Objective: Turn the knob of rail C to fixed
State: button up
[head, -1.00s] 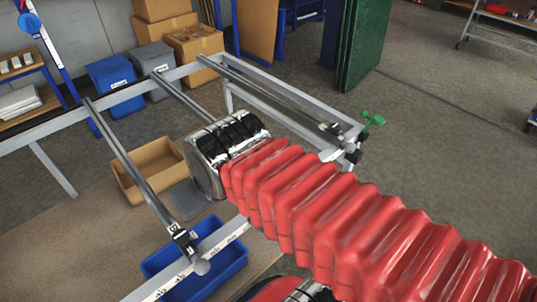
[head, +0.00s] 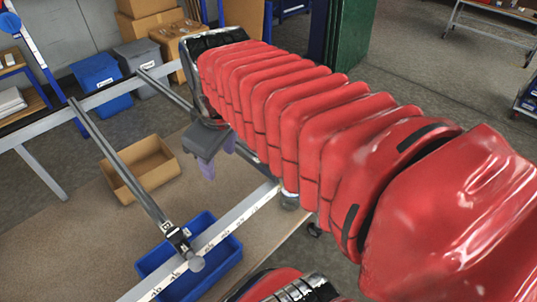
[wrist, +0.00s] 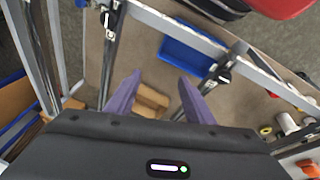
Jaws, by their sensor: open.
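My gripper (head: 218,158) hangs above the rail frame in the head view, to the right of the left cross rail (head: 120,160). Its two purple fingers stand apart with nothing between them, as the wrist view (wrist: 158,98) shows. The left rail ends at a dark labelled clamp (head: 178,237) on the front beam; a grey round knob (head: 196,264) sits just below it. The middle rail (head: 165,90) is partly hidden behind my gripper. My arm hides the right rail. The labels are too small to tell which rail is C, and its knob setting cannot be read.
A blue bin (head: 229,247) and a cardboard box (head: 141,181) lie below the frame. The front beam (head: 252,203) bears small markings. Grey and blue bins and boxes stand at the back.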

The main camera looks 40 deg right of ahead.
jog(key=d+r+n+g, duration=0.2)
jog(key=d+n, duration=0.3)
jog(key=d, duration=1)
jog(key=shift+w+d+n+g+y, duration=0.25)
jog(key=shift+w+n+g+y, duration=0.2)
jog(key=shift+g, duration=0.15)
notch_tip(320, 180, down, 14)
jog(key=shift+r, duration=0.15)
jog(key=shift+c, duration=0.3)
